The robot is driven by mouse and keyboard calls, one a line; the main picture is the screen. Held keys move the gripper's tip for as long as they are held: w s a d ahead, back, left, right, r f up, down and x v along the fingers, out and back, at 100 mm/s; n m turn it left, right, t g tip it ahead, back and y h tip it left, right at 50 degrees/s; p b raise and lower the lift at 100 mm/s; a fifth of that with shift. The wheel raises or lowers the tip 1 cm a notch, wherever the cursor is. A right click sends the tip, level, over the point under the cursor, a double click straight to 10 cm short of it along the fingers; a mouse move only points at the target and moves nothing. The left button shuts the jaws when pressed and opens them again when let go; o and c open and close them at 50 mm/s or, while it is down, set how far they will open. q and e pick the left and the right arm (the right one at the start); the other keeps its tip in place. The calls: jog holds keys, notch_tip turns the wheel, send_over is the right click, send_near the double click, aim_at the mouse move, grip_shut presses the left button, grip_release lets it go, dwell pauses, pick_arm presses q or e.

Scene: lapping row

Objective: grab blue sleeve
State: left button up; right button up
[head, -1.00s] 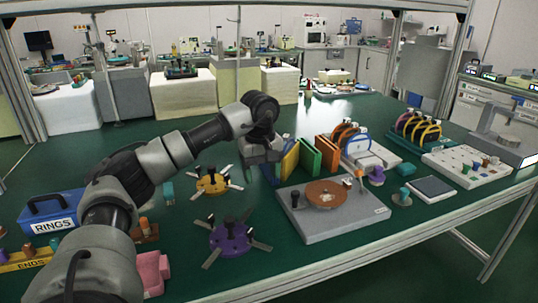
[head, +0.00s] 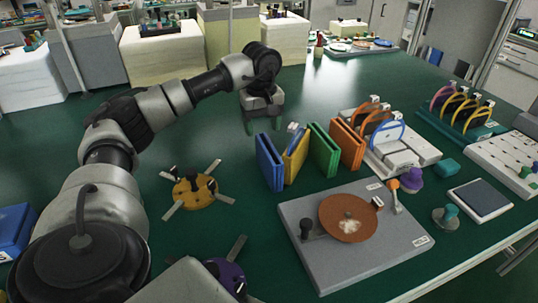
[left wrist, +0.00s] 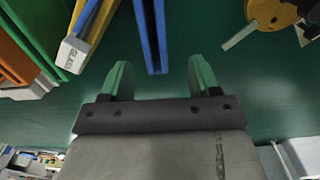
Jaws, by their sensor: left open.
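The blue sleeve (head: 268,163) stands upright on the green table, leftmost in a row with a yellow sleeve (head: 297,160), a green sleeve (head: 323,152) and an orange sleeve (head: 347,146). My left gripper (head: 263,124) is open and empty just beyond the row's far end, pointing down. In the left wrist view, the blue sleeve (left wrist: 152,35) lies ahead of my open left gripper (left wrist: 160,75); its near end lines up with the gap between the green fingers, apart from both. A white tag sits on the yellow sleeve (left wrist: 90,30). My right gripper is not in view.
A grey plate (head: 360,240) with a round brown disc (head: 348,218) lies in front of the sleeves. A yellow spider-like fixture (head: 194,191) lies to the left. A rack with arches (head: 390,140) stands right of the orange sleeve.

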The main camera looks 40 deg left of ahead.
aim_at(265, 147)
pick_arm(q)
jog(key=shift+f, duration=0.95)
jog(key=f, duration=0.5)
jog(key=shift+w+d, duration=0.2)
jog(key=shift+w, duration=0.05)
jog(key=shift+f, duration=0.2)
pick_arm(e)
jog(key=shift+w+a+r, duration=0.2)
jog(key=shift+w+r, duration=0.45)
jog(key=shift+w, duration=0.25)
pick_arm(q)
jog(key=shift+c, duration=0.4)
jog(key=c, duration=0.9)
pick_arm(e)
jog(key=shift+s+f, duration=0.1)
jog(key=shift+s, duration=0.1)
pick_arm(q)
jog(key=shift+c, duration=0.2)
